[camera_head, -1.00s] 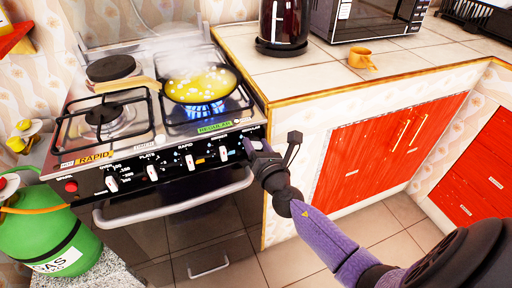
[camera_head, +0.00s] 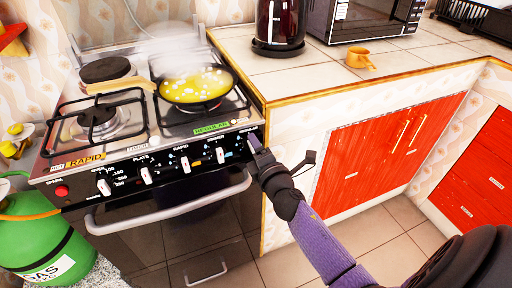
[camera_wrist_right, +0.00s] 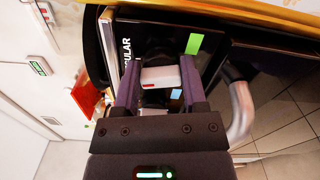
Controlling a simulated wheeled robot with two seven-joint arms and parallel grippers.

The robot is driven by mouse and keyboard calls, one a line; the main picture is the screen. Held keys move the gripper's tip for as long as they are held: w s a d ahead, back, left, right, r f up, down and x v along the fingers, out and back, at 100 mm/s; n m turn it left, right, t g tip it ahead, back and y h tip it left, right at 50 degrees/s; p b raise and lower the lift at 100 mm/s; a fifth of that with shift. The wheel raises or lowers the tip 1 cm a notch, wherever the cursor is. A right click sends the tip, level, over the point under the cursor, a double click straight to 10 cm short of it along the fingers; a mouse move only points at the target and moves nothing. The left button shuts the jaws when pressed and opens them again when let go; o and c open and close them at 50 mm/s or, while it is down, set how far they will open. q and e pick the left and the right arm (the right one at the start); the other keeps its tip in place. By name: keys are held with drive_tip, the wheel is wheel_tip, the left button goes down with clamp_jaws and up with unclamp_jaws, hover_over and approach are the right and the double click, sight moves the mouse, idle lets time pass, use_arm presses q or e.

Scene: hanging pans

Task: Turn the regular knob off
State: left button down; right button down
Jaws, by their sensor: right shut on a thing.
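The stove (camera_head: 150,130) stands at the left of the head view, with a row of white knobs on its black front panel. The regular knob (camera_wrist_right: 160,77) shows as a white bar in the right wrist view, beside the lettering "...ULAR". My right gripper (camera_wrist_right: 160,80) is at the panel's right end, its two fingers on either side of this knob and shut on it. In the head view the right gripper (camera_head: 254,143) hides the knob. The frying pan (camera_head: 197,85) with yellow steaming food sits on the right front burner. No flame shows under it. My left gripper is not in view.
A green gas bottle (camera_head: 45,245) stands left of the stove. The tiled counter (camera_head: 300,75) to the right holds a kettle (camera_head: 279,25), a microwave (camera_head: 370,20) and an orange cup (camera_head: 360,58). An oven handle (camera_head: 170,203) sticks out below the knobs. Floor space is free before the red cupboards.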

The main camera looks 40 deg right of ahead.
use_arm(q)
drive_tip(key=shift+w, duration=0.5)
use_arm(e)
drive_tip(key=shift+f+m, duration=0.1)
drive_tip(key=shift+m, duration=1.3)
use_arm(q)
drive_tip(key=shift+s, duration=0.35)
use_arm(e)
drive_tip(key=shift+c, duration=0.7)
unclamp_jaws()
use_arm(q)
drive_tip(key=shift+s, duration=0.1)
